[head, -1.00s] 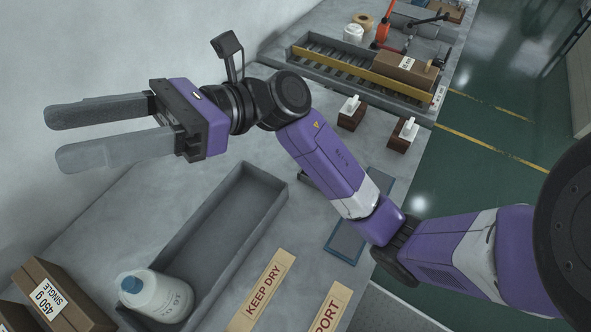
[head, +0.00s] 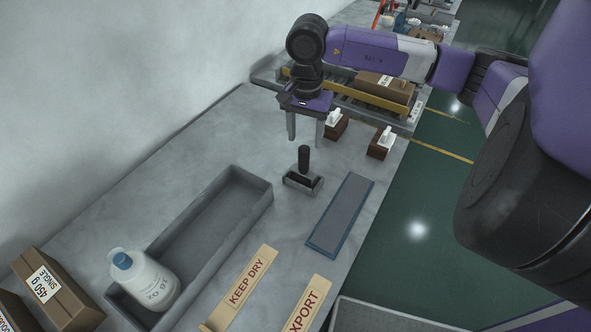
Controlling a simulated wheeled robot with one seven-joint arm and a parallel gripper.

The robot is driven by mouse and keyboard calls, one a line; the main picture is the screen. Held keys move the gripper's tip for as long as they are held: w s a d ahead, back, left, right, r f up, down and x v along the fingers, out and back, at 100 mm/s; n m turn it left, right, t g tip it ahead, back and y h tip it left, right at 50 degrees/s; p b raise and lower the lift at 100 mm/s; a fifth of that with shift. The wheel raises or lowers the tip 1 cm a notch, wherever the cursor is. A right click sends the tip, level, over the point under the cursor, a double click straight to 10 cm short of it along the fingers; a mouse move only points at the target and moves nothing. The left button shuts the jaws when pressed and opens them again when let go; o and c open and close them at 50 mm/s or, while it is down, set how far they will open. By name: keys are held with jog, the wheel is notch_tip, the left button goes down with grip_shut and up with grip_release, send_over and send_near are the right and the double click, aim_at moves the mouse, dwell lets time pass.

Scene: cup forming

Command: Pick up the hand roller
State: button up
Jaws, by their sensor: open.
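What looks like the hand roller (head: 304,158) stands on the grey bench with its black handle upright. Its lower end sits in a small grey cradle (head: 290,186), and the roller part is mostly hidden there. My gripper (head: 306,141) points down with its two fingers apart and nothing between them. In the picture its fingertips are just above the top of the handle; the gap in depth is hard to tell.
A long grey trough (head: 262,190) with a white bottle (head: 148,280) lies left. A blue-edged pad (head: 340,215) lies right, and KEEP DRY (head: 245,283) and EXPORT (head: 306,308) plates in front. Two white-handled brown blocks (head: 335,127) (head: 381,145) stand behind, near the conveyor (head: 345,100).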

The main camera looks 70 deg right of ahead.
aim_at(304, 159)
jog(key=shift+a+f+p, duration=0.15)
jog(key=shift+f+p, duration=0.5)
jog(key=shift+f, duration=1.5)
jog(key=shift+a+f+p, duration=0.1)
jog(key=shift+f+p, duration=0.5)
jog(key=shift+f, duration=1.5)
grip_shut()
